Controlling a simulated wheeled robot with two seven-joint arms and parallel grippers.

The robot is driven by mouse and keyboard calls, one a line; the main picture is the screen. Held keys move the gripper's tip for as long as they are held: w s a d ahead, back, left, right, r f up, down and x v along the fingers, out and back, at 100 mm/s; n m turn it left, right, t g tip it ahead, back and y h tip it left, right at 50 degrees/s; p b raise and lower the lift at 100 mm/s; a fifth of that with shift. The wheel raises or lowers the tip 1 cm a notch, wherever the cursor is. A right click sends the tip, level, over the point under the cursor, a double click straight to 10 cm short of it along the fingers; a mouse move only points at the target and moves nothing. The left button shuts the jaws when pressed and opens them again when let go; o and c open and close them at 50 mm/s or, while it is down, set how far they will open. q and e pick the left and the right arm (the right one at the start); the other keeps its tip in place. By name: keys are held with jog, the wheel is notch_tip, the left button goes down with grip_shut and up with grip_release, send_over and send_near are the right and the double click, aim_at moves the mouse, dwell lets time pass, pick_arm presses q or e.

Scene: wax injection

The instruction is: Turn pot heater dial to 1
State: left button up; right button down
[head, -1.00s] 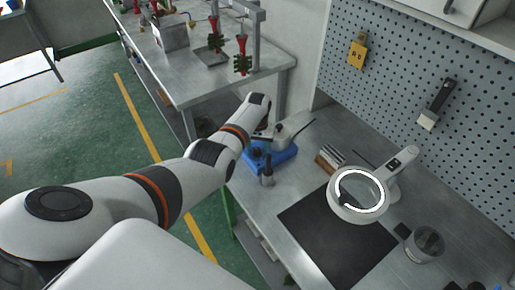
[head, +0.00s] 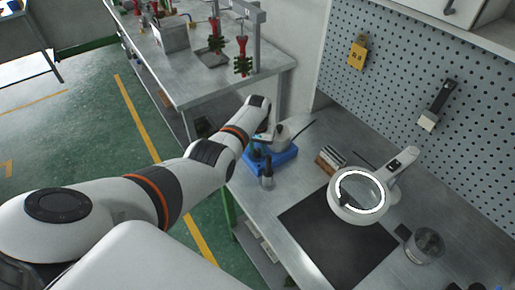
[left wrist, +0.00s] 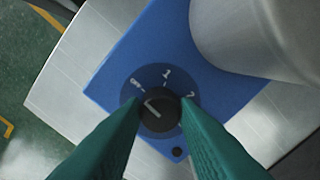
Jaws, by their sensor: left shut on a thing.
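The pot heater is a blue base (head: 284,158) on the steel workbench, with a pale metal pot (head: 279,136) on it. In the left wrist view, its black dial (left wrist: 160,114) sits on the blue top (left wrist: 135,55), beside the pot (left wrist: 262,38). The dial's marks read OFF, 1 and 2. Its white pointer line points to the upper left, towards OFF and short of 1. My left gripper (left wrist: 160,116) has its green fingers shut on either side of the dial. In the head view my left gripper (head: 258,141) is partly hidden. My right gripper is not in view.
A ring-light magnifier (head: 342,209), a black mat (head: 335,245) and a stack of small blocks (head: 328,160) lie to the right. A perforated wall (head: 405,85) bounds the bench behind.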

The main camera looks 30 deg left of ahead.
aim_at(258, 151)
pick_arm(q)
jog(key=m, duration=0.5)
jog(key=shift+m, duration=0.3)
jog(key=m, duration=0.5)
jog(key=shift+m, duration=0.3)
dwell(0.3)
jog(key=o, duration=1)
jog(key=shift+c, duration=0.2)
notch_tip(258, 151, up, 7)
jog(key=shift+f+p, duration=0.2)
jog(key=shift+p, duration=0.75)
jog(key=shift+r, duration=2.65)
